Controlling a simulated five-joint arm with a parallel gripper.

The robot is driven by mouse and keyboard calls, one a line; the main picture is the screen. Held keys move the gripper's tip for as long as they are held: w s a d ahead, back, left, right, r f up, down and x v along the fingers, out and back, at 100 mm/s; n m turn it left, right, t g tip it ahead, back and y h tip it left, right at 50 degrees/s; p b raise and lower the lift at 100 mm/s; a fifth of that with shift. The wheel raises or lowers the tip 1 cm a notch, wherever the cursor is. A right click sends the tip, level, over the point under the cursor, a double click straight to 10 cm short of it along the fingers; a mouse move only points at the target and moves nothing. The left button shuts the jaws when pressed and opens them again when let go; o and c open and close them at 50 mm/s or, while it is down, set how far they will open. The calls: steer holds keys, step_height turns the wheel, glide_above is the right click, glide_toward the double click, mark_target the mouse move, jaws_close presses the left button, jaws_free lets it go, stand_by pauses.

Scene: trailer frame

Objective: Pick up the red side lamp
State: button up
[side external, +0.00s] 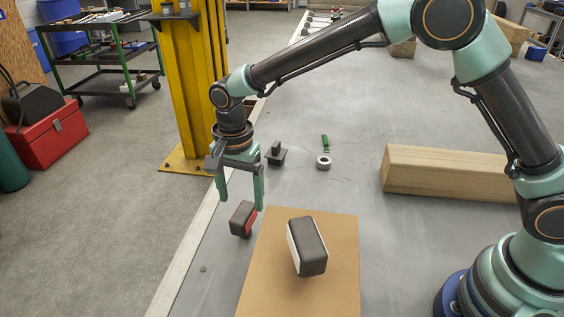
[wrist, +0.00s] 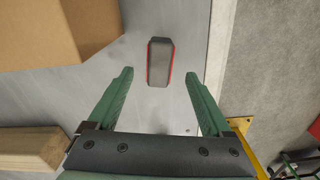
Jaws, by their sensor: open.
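The red side lamp (side external: 243,219) lies on the grey surface, left of a brown board. It has a dark grey body with a red face on its right side. In the wrist view the lamp (wrist: 160,62) shows its grey back with red edges, ahead of the fingertips and roughly centred between them. My gripper (side external: 241,203) is open and empty, pointing down over the lamp's area. In the wrist view my gripper (wrist: 160,73) has its two green fingers spread wide, with bare surface between them. The lamp is apart from both fingers.
A grey lamp with a white face (side external: 308,247) stands on the brown board (side external: 270,270). A wooden beam (side external: 445,172) lies at the right. A yellow post (side external: 195,90) rises behind my gripper. A tape roll (side external: 323,163) and a small dark part (side external: 276,153) lie beyond it.

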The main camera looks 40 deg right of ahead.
mark_target(242, 212)
steer(key=shift+f, duration=2.95)
jaws_close()
steer(key=shift+r, duration=0.1)
